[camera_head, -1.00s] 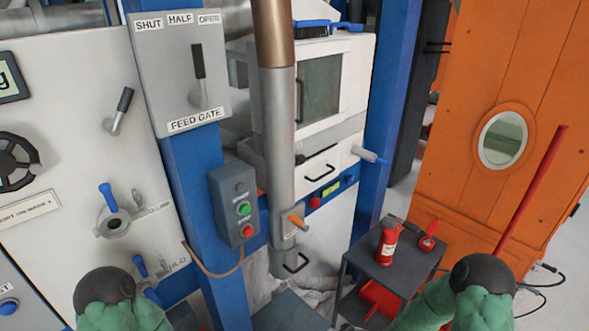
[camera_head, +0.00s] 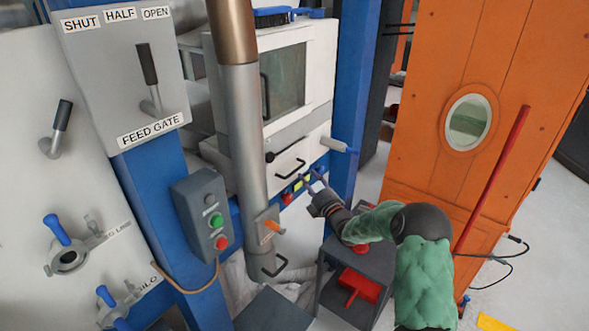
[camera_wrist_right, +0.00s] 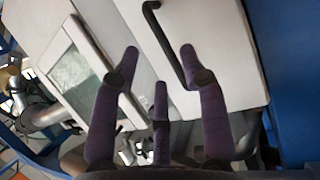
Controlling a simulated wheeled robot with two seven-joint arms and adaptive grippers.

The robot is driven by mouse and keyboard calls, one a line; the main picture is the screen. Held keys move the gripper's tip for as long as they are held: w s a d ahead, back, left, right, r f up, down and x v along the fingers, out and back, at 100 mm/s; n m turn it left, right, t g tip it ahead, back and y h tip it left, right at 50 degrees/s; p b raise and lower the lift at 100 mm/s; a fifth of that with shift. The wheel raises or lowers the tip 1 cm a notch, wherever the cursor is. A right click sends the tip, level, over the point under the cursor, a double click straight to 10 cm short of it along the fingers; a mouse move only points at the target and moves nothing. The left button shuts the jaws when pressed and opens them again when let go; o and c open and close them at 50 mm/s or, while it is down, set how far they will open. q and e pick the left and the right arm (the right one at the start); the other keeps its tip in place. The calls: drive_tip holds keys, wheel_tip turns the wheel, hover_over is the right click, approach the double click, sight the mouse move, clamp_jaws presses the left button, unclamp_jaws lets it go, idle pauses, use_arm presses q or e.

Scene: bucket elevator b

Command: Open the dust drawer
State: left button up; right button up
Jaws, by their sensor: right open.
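A white drawer front (camera_head: 312,150) with a black bar handle (camera_head: 291,168) sits low on the white cabinet, below its window. In the right wrist view the black handle (camera_wrist_right: 163,45) runs down the white panel (camera_wrist_right: 215,45). My right gripper (camera_head: 313,180) is open and empty, just in front of and slightly below the handle in the head view. In the wrist view the handle shows between the spread fingers of the right gripper (camera_wrist_right: 160,60); whether they touch it I cannot tell. My left gripper is not in view.
A dark stand (camera_head: 352,300) holding red items is below my right arm. A grey-blue button box (camera_head: 203,215) is at left.

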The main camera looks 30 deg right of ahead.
sight(299, 169)
drive_tip(key=w, duration=0.4)
drive_tip(key=w+r+b, duration=0.1)
drive_tip(key=w, duration=0.2)
drive_tip(key=shift+r, duration=0.1)
clamp_jaws()
